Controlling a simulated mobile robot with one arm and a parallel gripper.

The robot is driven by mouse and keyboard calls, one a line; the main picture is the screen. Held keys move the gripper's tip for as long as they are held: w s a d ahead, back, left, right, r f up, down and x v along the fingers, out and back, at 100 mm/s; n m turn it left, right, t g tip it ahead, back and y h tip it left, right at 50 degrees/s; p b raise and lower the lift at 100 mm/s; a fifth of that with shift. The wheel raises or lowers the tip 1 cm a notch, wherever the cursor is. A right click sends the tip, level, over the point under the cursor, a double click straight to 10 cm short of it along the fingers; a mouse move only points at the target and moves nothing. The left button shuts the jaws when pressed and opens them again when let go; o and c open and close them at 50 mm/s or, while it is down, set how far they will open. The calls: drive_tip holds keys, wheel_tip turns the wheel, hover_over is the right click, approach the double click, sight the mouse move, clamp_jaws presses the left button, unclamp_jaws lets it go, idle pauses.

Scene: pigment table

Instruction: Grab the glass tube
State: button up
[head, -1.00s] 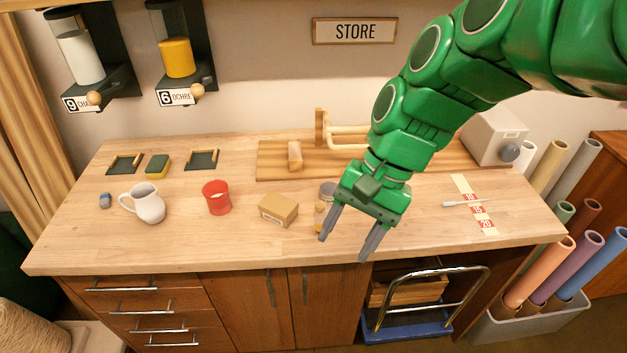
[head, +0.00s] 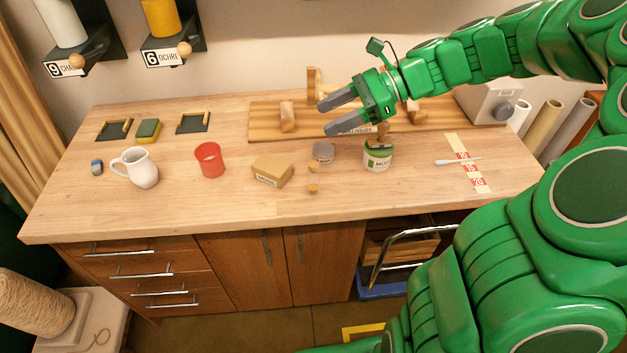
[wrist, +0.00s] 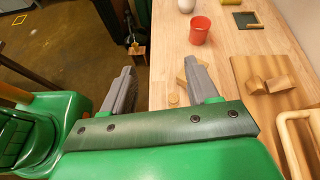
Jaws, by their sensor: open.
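A small upright piece with cork-coloured parts, apparently the glass tube (head: 313,180), stands on the table right of the cardboard box. Its clear wall is hard to make out. In the wrist view, a round cork-coloured top (wrist: 173,99) shows between the fingers, near the right one; I cannot tell if it is the tube's. My gripper (head: 324,117) is open and empty. It points left, above the back of the table near the wooden holder board, apart from the tube. Its two grey fingers also show in the wrist view (wrist: 160,72).
A cardboard box (head: 272,170), grey round tin (head: 323,152) and labelled jar (head: 378,159) stand close to the tube. A red cup (head: 209,160) and white jug (head: 138,168) are further left. A wooden holder board (head: 262,119) lies behind. The front table strip is clear.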

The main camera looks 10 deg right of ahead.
drive_tip(key=w+d+f+m, duration=0.1)
drive_tip(key=w+d+m, duration=0.1)
approach(313, 180)
drive_tip(key=w+a, duration=0.2)
drive_tip(key=a, duration=0.1)
drive_tip(key=shift+t+y, duration=0.3)
drive_tip(key=shift+s+x, duration=0.2)
drive_tip(key=shift+x, duration=1.85)
drive_tip(key=shift+s+x, duration=0.25)
drive_tip(key=shift+x, duration=1.8)
drive_tip(key=shift+d+f, duration=0.15)
drive_tip(key=shift+f, duration=0.05)
drive_tip(key=c, duration=1)
